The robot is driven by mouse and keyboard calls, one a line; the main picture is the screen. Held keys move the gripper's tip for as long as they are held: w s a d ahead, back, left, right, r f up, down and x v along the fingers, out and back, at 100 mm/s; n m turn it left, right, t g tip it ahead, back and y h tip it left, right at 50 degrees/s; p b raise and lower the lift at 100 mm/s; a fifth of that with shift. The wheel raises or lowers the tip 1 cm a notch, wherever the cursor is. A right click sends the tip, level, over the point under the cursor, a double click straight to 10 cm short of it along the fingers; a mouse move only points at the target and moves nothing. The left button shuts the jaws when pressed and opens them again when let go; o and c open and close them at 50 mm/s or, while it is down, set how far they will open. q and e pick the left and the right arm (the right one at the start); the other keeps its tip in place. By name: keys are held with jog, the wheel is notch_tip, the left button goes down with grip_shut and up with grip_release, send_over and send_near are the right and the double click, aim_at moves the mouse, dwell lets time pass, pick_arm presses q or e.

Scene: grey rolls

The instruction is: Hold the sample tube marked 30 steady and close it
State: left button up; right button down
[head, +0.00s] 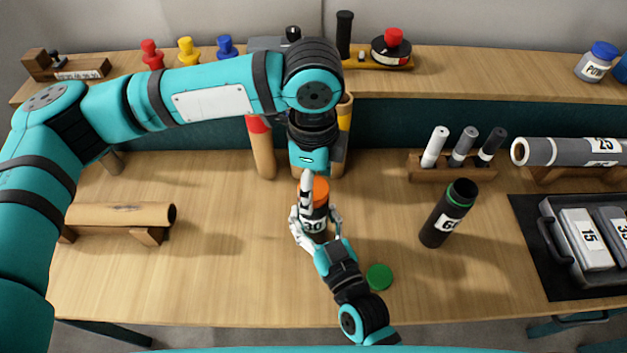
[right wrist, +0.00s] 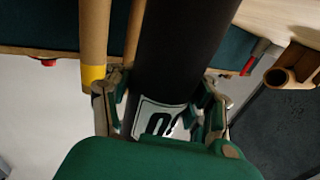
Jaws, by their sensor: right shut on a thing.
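The sample tube marked 30 (head: 314,226) is dark and stands upright near the table's middle. My right gripper (head: 316,229) is shut around its body from the front. In the right wrist view the dark tube (right wrist: 185,55) runs between the fingers (right wrist: 162,108), its white label partly hidden. An orange cap (head: 320,188) is at the tube's top; whether it is seated I cannot tell. My left gripper (head: 306,188) points down from above at the cap. One pale finger shows along the cap's left side; the rest is hidden, so its grip is unclear.
A dark tube with a green rim (head: 449,213) stands to the right, uncapped. A green cap (head: 379,277) lies near the front. A marker rack (head: 450,172), black tray (head: 545,240) and wooden cradle (head: 115,222) flank the work area. A raised shelf (head: 460,75) runs behind.

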pick_arm(q)
jog(key=shift+o, duration=0.5)
jog(key=shift+s, duration=0.1)
jog(key=shift+r, duration=0.1)
notch_tip(320, 180, up, 12)
pick_arm(e)
jog(key=shift+c, duration=1.8)
grip_release()
jog(key=shift+s, duration=0.1)
jog(key=v, duration=1.1)
jog(key=shift+s+d, duration=0.15)
jog(key=shift+s, duration=0.25)
